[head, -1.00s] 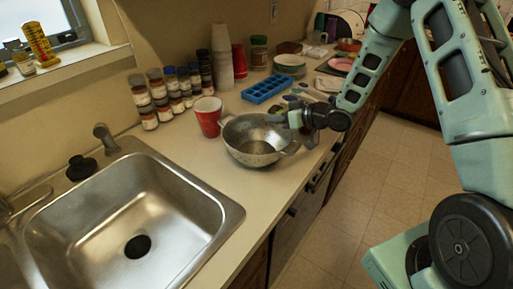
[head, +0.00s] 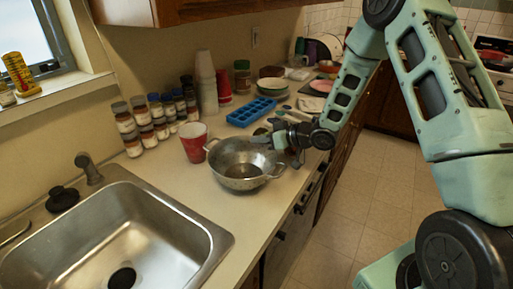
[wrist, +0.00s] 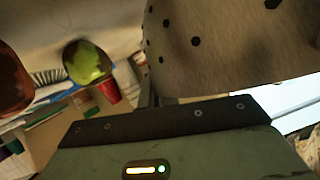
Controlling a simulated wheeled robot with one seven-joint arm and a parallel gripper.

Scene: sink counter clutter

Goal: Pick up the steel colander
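The steel colander (head: 232,172), a grey bowl with two loop handles, sits on the counter between the red cup and the counter's front edge. It looks upright. My gripper (head: 278,142) is at its right rear rim, with the fingertips at or very near the rim. In the wrist view the colander's perforated wall (wrist: 225,45) fills the upper right, very close. The fingers are mostly hidden there behind the gripper's dark housing, so I cannot tell whether they are closed on the rim.
A red cup (head: 193,148) stands close to the colander's left. Several spice jars (head: 140,122), stacked cups (head: 206,85) and a blue ice tray (head: 250,112) are behind. The sink (head: 150,230) lies at front left. Bare counter (head: 215,205) lies in front of the colander.

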